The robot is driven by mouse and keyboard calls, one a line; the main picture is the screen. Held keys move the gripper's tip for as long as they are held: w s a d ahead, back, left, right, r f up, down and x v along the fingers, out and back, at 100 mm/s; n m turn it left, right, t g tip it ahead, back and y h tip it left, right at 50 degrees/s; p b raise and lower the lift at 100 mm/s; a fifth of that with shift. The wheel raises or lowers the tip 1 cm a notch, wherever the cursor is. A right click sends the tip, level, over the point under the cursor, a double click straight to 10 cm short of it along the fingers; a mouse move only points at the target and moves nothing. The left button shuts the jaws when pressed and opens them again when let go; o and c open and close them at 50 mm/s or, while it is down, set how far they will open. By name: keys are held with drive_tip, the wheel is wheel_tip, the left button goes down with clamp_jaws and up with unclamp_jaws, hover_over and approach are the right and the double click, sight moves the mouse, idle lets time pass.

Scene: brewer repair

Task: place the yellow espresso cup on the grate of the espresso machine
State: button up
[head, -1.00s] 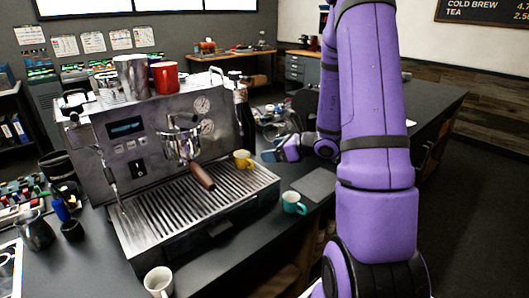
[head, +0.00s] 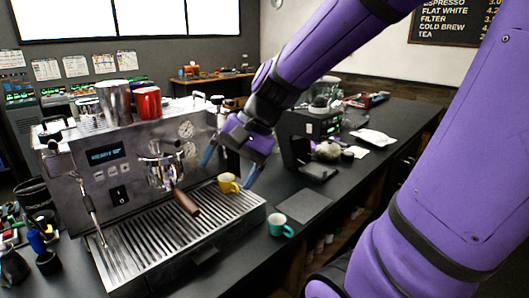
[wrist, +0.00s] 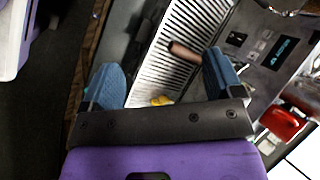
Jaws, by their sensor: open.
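The yellow espresso cup (head: 228,183) stands upright at the right end of the grate (head: 150,241) of the espresso machine (head: 125,160). My gripper (head: 228,172) is open above the cup, its blue fingers spread to either side of it in the head view. In the wrist view, my open gripper (wrist: 165,82) has its two blue fingers wide apart. A small part of the yellow cup (wrist: 161,101) shows there just past the gripper's palm; the rest is hidden by the palm. The fingers do not appear to hold the cup.
A teal cup (head: 280,225) stands on the counter beside a dark flat mat (head: 301,206). The portafilter handle (head: 187,203) juts out over the grate. A red mug (head: 147,102) sits on top of the machine. A grinder (head: 312,135) stands behind at right.

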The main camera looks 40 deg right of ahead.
drive_tip(key=s+d+r+n+t+h, duration=0.1)
drive_tip(key=s+r+n+t+h, duration=0.1)
drive_tip(key=s+r+n+h, duration=0.3)
drive_tip(key=s+n, duration=0.3)
drive_tip(key=shift+s+d+r+n+t+h, duration=0.2)
drive_tip(key=shift+r+n+t+h, duration=0.1)
drive_tip(key=shift+h, duration=0.1)
